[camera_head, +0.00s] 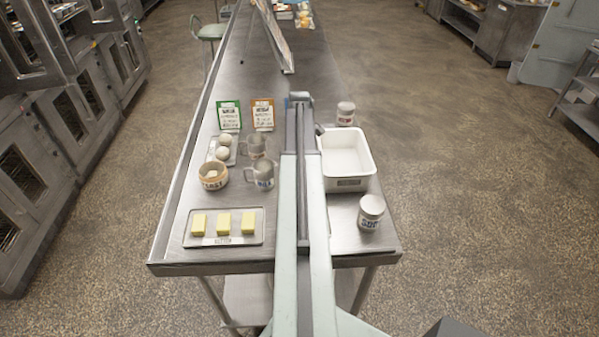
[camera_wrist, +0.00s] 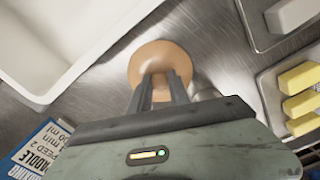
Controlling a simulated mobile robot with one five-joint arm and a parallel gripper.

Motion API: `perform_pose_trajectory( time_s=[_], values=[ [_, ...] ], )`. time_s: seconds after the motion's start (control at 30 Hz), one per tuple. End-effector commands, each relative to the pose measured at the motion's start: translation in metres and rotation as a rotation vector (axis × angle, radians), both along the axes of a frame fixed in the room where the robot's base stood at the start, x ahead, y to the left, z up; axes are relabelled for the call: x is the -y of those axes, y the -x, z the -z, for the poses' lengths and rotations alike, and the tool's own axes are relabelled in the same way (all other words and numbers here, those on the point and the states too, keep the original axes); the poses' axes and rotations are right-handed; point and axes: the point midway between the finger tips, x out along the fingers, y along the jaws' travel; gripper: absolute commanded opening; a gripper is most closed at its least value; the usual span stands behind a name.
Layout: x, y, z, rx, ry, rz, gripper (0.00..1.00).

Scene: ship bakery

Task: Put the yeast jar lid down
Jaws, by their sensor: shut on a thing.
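A round tan lid-like disc (camera_wrist: 160,62) is in the wrist view, and I take it for the yeast jar lid. My gripper (camera_wrist: 160,85) is shut on it, with its two fingers on its near part. The steel worktop shows around the disc; I cannot tell how high it is above it. In the head view my arm hides the gripper and the disc. A pale jar with a dark blue label (camera_head: 371,213) stands at the front right of the worktop. I cannot read either label surely.
A white tub (camera_head: 347,160) stands right of my arm. Bare worktop (camera_head: 343,235) lies in front of the tub.

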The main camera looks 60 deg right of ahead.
Motion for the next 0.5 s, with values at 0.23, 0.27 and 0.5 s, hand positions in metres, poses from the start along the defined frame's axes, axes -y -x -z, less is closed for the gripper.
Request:
perform_pose_trajectory(
  time_s=[0.23,0.27,0.5],
  values=[
    [0.0,0.0,0.038,0.0,0.0,-0.001,0.0],
    [0.0,0.0,0.04,0.0,0.0,-0.001,0.0],
    [-0.001,-0.001,0.035,0.0,0.0,-0.001,0.0]
  ],
)
